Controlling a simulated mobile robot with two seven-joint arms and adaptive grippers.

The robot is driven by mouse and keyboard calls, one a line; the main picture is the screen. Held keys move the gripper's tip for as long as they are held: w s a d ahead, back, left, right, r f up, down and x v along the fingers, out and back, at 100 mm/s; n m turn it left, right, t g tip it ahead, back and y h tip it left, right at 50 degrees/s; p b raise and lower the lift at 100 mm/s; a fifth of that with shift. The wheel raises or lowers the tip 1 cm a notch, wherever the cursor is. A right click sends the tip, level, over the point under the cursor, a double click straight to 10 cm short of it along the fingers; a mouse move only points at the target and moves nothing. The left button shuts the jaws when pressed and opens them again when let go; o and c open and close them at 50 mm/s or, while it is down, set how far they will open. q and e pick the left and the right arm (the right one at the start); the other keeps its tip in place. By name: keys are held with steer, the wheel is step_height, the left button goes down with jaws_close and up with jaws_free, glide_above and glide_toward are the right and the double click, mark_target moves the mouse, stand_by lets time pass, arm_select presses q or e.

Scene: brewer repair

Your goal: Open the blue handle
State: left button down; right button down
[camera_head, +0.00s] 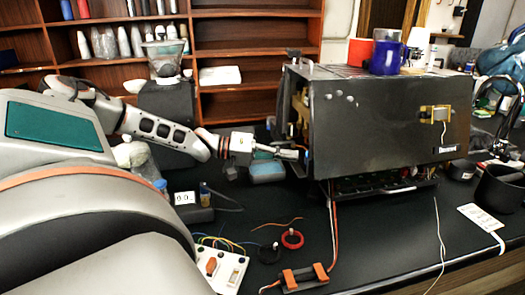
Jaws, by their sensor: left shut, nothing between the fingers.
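A dark brewer (375,122) with its casing lies on the black counter, its open end facing left. A small blue part (307,157), which looks like the blue handle, shows at the lower part of that open end. My left gripper (294,154) reaches in from the left, shut and empty, with its fingertips right beside the blue part. I cannot tell whether they touch it. The handle is too small to show how far it is turned. My right gripper is not in view.
A blue mug (387,57) and a red box (360,52) stand on the brewer. Red and black rings (292,239), an orange-ended part (304,278) and a white board (216,268) lie in front, among loose wires.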

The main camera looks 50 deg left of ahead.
arm_select(q)
steer(key=v, duration=1)
steer(key=shift+w+a, duration=0.15)
steer(key=shift+w, duration=0.05)
